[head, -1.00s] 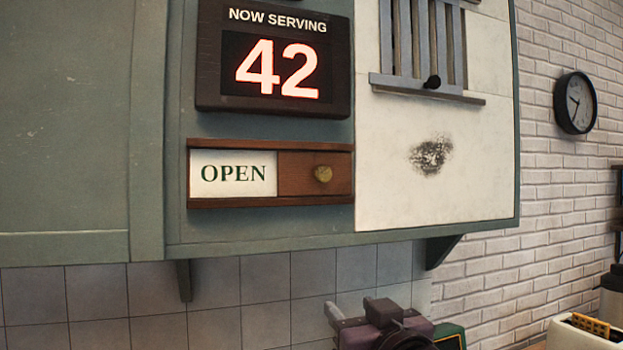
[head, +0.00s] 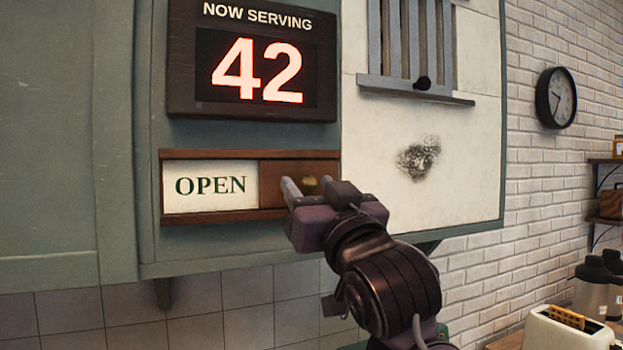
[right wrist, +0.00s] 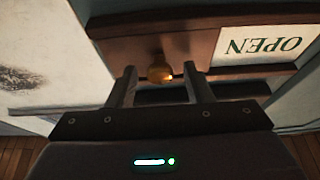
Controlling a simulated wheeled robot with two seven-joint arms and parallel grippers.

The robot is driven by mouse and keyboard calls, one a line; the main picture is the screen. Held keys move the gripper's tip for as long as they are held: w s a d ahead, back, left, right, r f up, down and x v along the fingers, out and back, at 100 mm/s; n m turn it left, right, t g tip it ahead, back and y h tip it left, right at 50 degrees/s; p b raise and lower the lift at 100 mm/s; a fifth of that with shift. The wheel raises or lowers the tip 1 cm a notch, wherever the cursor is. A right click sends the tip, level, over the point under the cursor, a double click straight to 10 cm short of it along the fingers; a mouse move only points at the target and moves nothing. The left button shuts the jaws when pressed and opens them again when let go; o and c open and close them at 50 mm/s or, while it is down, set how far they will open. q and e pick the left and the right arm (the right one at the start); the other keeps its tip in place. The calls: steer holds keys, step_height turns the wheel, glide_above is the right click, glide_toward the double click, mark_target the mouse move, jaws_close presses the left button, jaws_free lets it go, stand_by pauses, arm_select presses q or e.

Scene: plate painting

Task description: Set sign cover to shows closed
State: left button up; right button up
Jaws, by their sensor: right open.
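The sign (head: 210,186) on the green panel shows OPEN on its white left half. A brown wooden sliding cover (head: 275,183) with a brass knob (head: 310,184) covers its right half, between two wooden rails. My right gripper (head: 306,187) is in front of the cover, at the knob. In the right wrist view the knob (right wrist: 160,70) sits between the tips of the two open fingers, with a gap on each side. The sign also shows upside down there (right wrist: 265,45). My left gripper is not in view.
A NOW SERVING display (head: 255,65) reading 42 hangs above the sign. A white board with a dark smudge (head: 418,158) and a grey slatted shutter (head: 410,50) is to the right. A toaster (head: 565,330) stands at the lower right.

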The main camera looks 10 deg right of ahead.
steer(key=shift+w, duration=0.1)
jaws_close()
steer(key=shift+a, duration=0.1)
